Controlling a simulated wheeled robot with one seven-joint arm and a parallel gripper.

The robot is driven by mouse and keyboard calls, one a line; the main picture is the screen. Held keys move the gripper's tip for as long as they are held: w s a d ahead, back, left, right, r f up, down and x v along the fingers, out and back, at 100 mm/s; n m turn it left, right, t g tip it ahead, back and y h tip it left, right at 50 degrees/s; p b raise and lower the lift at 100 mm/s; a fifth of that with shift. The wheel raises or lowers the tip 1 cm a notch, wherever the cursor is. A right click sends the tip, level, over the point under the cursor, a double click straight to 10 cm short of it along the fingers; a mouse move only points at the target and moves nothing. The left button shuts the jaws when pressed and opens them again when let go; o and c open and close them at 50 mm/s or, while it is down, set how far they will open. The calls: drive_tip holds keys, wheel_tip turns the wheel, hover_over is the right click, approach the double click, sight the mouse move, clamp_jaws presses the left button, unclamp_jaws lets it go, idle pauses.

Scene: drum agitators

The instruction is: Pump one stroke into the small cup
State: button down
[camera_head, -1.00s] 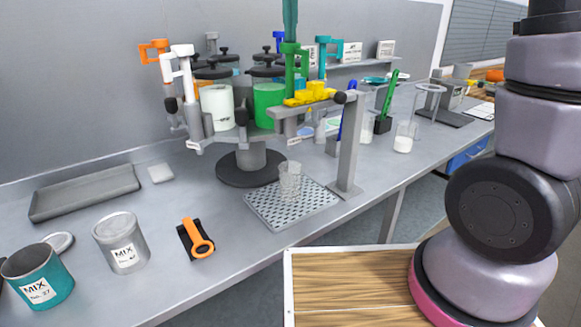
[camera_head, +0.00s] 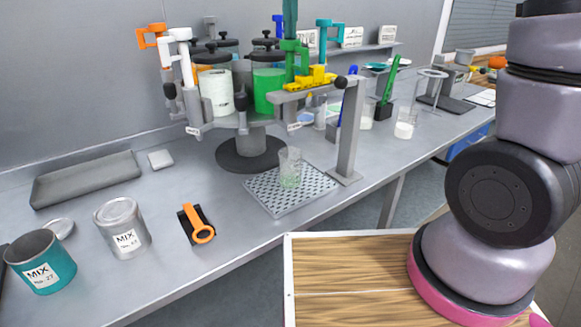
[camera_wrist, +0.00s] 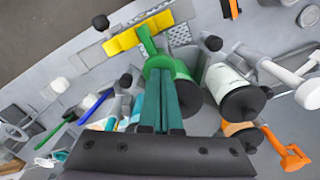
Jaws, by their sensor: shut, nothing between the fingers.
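The small clear cup (camera_head: 290,170) stands upright on the perforated drip tray (camera_head: 272,200), with pale green in its lower part. The green pump (camera_head: 289,60) rises from the green-filled canister (camera_head: 268,92) on the round carousel (camera_head: 215,122). My gripper (camera_head: 291,30) is shut, its teal fingers on top of the green pump head. In the wrist view my gripper (camera_wrist: 166,78) is over the green pump (camera_wrist: 158,65), and its fingers hide part of the pump head. They seem to touch it, with nothing held between them.
A grey post (camera_head: 348,135) with a yellow piece (camera_head: 308,78) on its arm stands beside the tray. White (camera_head: 182,55) and orange (camera_head: 151,36) pumps are close on the left. Cans, an orange-handled tool (camera_head: 201,225) and an empty grey tray (camera_head: 85,180) lie in front.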

drive_tip(key=shift+r, duration=2.2)
drive_tip(key=shift+r, duration=3)
drive_tip(key=s+d+f+m+t+y, duration=0.1)
drive_tip(key=s+d+f, duration=0.4)
drive_tip(key=d, duration=0.6)
drive_tip(key=s+d+f+m+t+y, duration=0.1)
drive_tip(key=s+d+f+m+t, duration=0.3)
drive_tip(key=d, duration=0.7)
drive_tip(key=s+f+t, duration=0.1)
drive_tip(key=s+t, duration=0.1)
drive_tip(key=s, duration=0.1)
drive_tip(key=shift+d, duration=0.4)
